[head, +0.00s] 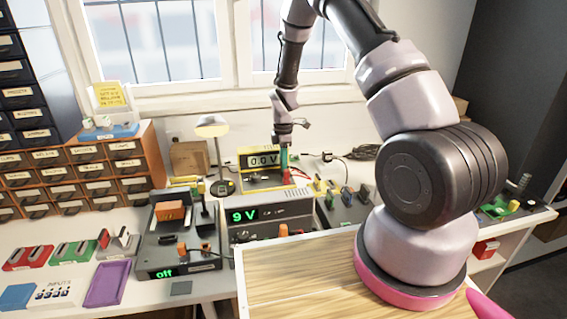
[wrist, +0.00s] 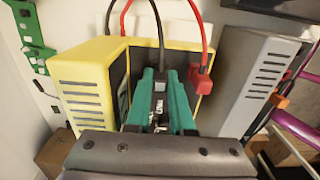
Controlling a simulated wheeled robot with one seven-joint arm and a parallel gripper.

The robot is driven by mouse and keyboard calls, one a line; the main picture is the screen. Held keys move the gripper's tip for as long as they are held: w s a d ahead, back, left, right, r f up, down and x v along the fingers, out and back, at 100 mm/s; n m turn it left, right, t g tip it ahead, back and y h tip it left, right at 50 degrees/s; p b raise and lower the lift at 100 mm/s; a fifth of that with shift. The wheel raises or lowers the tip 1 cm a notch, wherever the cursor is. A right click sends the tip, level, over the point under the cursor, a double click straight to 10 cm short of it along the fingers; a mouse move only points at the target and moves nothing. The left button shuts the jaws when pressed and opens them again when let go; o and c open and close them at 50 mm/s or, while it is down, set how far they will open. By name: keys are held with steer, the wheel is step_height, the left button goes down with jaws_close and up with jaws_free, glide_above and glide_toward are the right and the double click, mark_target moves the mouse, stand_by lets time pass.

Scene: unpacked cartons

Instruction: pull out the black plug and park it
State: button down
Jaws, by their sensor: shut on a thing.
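My gripper (head: 284,161) is at the right side of the yellow meter (head: 246,181), which reads 0.0 V. In the wrist view its two green fingers (wrist: 160,100) are shut on the black plug (wrist: 160,84). A black cable arches up from the plug. I cannot tell whether the plug's tip is in the meter's socket, as the fingers and gripper body hide it. A red plug (wrist: 201,79) with a red cable stands at the meter's face, just right of the fingers.
A grey power supply (head: 270,232) showing 9 V stands in front of the meter. A lamp (head: 212,130) stands left of the meter. A black unit (head: 160,248) reading off is at the left. A purple tray (head: 108,284) lies at the front left.

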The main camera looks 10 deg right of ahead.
steer(key=shift+f, duration=0.15)
steer(key=c, duration=0.7)
jaws_free()
steer(key=s+d+r+m+t, duration=0.1)
steer(key=s+r+m, duration=0.25)
steer(key=r, duration=1.05)
steer(key=s+d+r+m+t, duration=0.1)
steer(key=s+d+r+m, duration=0.2)
steer(key=r, duration=1.1)
steer(key=s+d+r+m+t+y, duration=0.1)
steer(key=s+r+m+t, duration=0.1)
steer(key=s+r+m, duration=0.5)
steer(key=s+r+m+t+y, duration=0.1)
steer(key=s+r+m+t, duration=0.2)
steer(key=s+r+m, duration=0.4)
steer(key=s+m, duration=0.1)
steer(key=s, duration=0.7)
steer(key=shift+s+d+r+m, duration=0.35)
steer(key=shift+r, duration=0.05)
